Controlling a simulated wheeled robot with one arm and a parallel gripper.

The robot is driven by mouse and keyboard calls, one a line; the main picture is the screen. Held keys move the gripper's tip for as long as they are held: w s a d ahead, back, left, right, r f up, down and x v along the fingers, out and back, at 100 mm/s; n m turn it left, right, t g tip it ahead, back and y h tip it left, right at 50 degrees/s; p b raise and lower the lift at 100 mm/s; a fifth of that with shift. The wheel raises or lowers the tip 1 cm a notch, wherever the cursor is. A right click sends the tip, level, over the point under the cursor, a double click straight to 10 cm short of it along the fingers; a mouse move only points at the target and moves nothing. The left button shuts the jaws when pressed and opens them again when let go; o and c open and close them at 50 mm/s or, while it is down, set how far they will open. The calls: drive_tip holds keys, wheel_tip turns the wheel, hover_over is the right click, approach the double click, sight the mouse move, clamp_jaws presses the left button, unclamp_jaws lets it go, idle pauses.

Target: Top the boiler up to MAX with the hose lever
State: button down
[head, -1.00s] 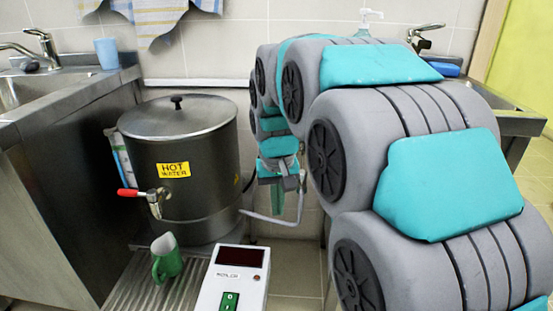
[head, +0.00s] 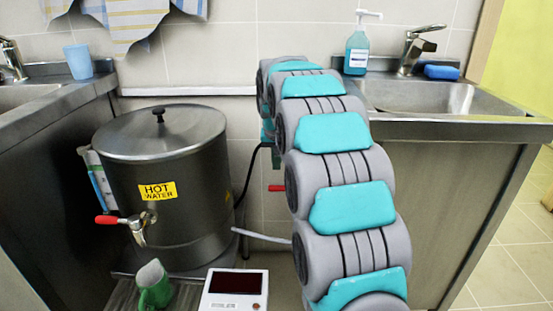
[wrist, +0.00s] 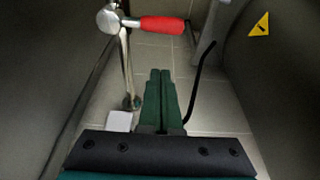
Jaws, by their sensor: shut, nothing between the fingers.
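The grey metal boiler (head: 165,215) stands left of my arm, lid on, with a yellow HOT WATER label. A tube that looks like its level gauge (head: 97,180) shows at its left side; I cannot read the level. The red hose lever (head: 276,188) shows just left of my arm; in the wrist view the red lever (wrist: 162,25) points right from its metal valve. My gripper (wrist: 160,72) is shut and empty, with the lever beyond its fingertips and apart from them. A grey hose (head: 262,236) runs by the boiler's base.
The boiler's red-handled tap (head: 107,219) faces front left, above a green mug (head: 153,285). A white control box (head: 235,290) with a dark display stands in front. A sink counter (head: 450,125) with a soap bottle (head: 357,50) is at right. The boiler-counter gap is narrow.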

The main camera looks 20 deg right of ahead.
sight(285, 189)
drive_tip(key=a+x, duration=0.1)
drive_tip(key=x, duration=0.5)
drive_tip(key=shift+s+a+r, duration=0.15)
drive_tip(key=shift+s+r, duration=0.1)
drive_tip(key=shift+s, duration=0.65)
drive_tip(key=shift+s+a+r, duration=0.1)
drive_tip(key=shift+s+r, duration=0.15)
drive_tip(key=shift+s, duration=0.65)
